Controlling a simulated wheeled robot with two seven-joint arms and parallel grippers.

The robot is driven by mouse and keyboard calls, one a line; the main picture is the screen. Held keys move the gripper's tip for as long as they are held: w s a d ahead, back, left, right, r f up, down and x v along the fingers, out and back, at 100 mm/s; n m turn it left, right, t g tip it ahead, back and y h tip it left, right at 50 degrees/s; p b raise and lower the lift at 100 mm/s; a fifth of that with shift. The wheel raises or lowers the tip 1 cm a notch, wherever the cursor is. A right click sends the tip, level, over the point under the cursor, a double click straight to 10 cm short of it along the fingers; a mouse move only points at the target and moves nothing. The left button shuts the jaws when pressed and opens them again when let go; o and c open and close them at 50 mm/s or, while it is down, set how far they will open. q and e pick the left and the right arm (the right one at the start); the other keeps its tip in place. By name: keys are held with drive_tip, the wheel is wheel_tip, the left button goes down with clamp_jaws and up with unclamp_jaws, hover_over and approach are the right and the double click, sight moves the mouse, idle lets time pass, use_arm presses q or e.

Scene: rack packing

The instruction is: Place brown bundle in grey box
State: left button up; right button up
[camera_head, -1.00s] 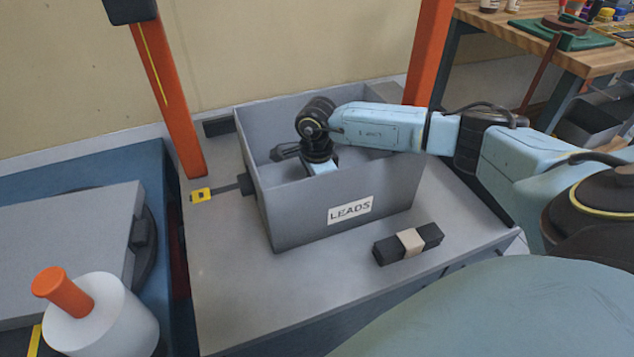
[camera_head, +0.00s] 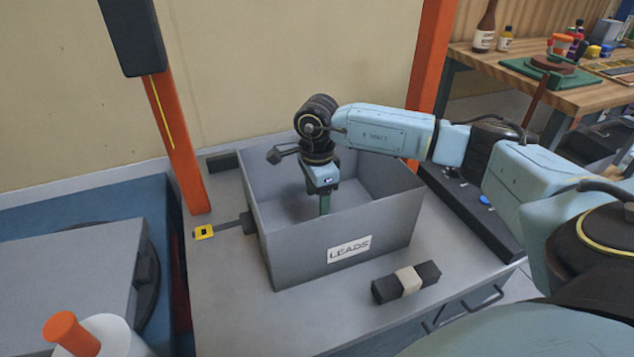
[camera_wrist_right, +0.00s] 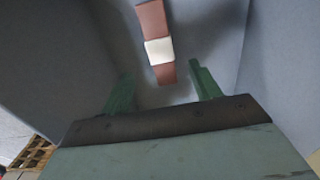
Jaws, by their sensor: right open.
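The brown bundle (camera_wrist_right: 151,20), reddish brown with a white band (camera_wrist_right: 159,51), shows in the right wrist view inside the grey box, near a corner of its walls. In the head view the front wall hides it. The grey box (camera_head: 335,235) is open-topped, labelled LEADS, and stands on a grey cart top. My right gripper (camera_head: 325,203) points down into the box, with its fingers partly below the rim. In the wrist view its two green fingers (camera_wrist_right: 161,72) are spread apart with the bundle beyond them, not gripped. My left gripper is not in view.
A black bundle with a tan band (camera_head: 410,281) lies on the cart top (camera_head: 235,300) in front of the box. A yellow tag (camera_head: 204,232) is at the left. An orange post (camera_head: 180,150) stands behind left. A wooden bench (camera_head: 480,65) is at the back right.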

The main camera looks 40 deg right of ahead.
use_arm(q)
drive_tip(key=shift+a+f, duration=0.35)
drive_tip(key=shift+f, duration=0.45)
use_arm(e)
drive_tip(key=shift+r, duration=1.15)
